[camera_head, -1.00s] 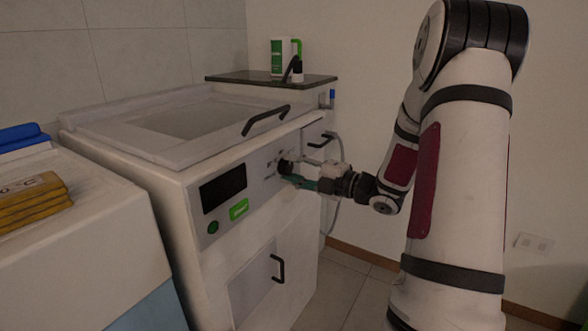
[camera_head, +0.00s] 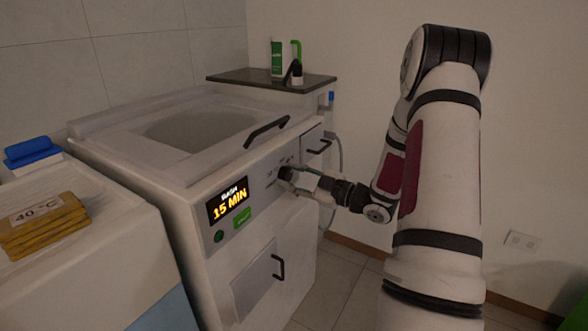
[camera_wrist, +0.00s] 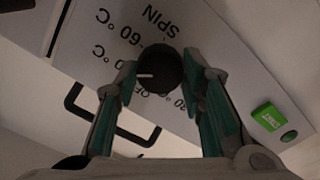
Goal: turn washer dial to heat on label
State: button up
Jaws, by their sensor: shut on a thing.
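The washer (camera_head: 190,205) is a white box with a sloped front panel. Its display (camera_head: 229,200) is lit and reads "15 MIN" under a small word. The black dial (camera_wrist: 160,68) sits between my finger pads in the wrist view; in the head view it is small and partly hidden. Its white mark points left in the wrist view. Labels around it include "SPIN", "60 °C" and a partly hidden "OFF"; I cannot make out a "heat on" label. My gripper (camera_wrist: 162,76) is shut on the dial, which also shows in the head view (camera_head: 284,174).
A green button (camera_wrist: 268,117) and a dark round button (camera_wrist: 289,136) are on the panel. A black lid handle (camera_head: 266,131) is above the dial. Yellow cloths (camera_head: 45,225) lie on a white unit at left. A bottle (camera_head: 280,58) stands on the rear shelf.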

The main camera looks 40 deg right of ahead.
jog(key=m+p, duration=0.5)
jog(key=shift+s+m, duration=0.1)
jog(key=shift+m, duration=0.2)
jog(key=shift+m+p, duration=1.75)
jog(key=shift+m, duration=0.15)
jog(key=shift+f, duration=0.1)
jog(key=o, duration=1.2)
jog(key=shift+c, duration=0.2)
jog(key=v, duration=1.2)
